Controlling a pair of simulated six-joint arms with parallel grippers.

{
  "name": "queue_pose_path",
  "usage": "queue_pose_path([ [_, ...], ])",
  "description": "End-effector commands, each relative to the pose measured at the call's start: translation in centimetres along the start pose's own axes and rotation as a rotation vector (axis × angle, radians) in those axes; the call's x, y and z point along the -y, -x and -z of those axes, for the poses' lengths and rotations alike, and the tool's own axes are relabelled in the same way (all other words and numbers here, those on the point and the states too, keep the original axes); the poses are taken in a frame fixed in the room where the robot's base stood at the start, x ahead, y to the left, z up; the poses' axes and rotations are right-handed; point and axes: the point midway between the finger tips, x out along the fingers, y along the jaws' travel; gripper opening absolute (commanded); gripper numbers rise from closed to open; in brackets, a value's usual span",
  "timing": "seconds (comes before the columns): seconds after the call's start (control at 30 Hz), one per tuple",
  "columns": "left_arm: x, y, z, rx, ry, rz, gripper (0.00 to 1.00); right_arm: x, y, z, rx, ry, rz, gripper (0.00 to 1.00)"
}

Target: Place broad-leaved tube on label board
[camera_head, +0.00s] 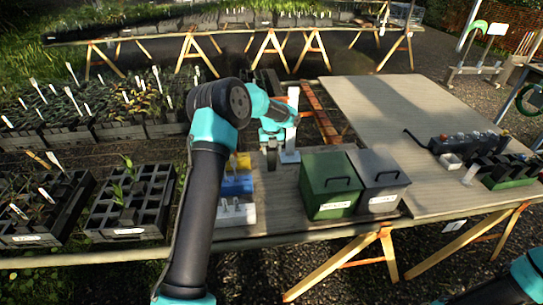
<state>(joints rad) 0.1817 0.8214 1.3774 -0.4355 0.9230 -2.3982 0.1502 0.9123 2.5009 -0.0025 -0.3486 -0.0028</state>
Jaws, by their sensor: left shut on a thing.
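My left gripper (272,136) is over the near bench, just left of an upright white post (293,105). It is shut on a dark, narrow thing (271,158) that looks like a tube and hangs below the fingers. Its leaves, if any, are hidden by my arm. A white plate (289,157) lies at the foot of the post, close to the held thing; I cannot tell if they touch, or if this is the label board. Broad-leaved plants stand in a black cell tray (155,205) at left. My right gripper is out of view.
A green lidded box (328,186) and a grey lidded box (380,182) stand right of the gripper. Blue (236,185) and white (237,212) holders sit to its left. Another plant tray (70,215) is far left. The bench top (375,110) at right is largely clear.

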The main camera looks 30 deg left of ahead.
Motion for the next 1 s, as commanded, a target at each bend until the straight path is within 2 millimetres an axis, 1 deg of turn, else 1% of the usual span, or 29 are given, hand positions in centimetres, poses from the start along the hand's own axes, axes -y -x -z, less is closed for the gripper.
queue_pose_path([
  [0.23, -0.1, -2.9, 0.0, -0.002, 0.001, 0.0, 0.24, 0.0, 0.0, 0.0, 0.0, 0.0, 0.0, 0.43],
  [0.7, 0.0, -3.6, 0.0, -0.001, 0.001, 0.0, 0.24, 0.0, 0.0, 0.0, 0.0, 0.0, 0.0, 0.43],
  [0.73, 0.0, -3.5, 0.0, -0.001, 0.001, 0.0, 0.55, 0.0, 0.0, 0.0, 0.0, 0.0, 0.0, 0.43],
  [0.97, 0.0, -3.5, 0.0, -0.001, 0.001, 0.0, 0.77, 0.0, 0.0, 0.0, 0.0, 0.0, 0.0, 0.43],
  [1.0, 0.0, -3.5, 0.0, -0.001, 0.001, 0.0, 0.78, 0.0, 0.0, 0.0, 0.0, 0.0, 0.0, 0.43],
])
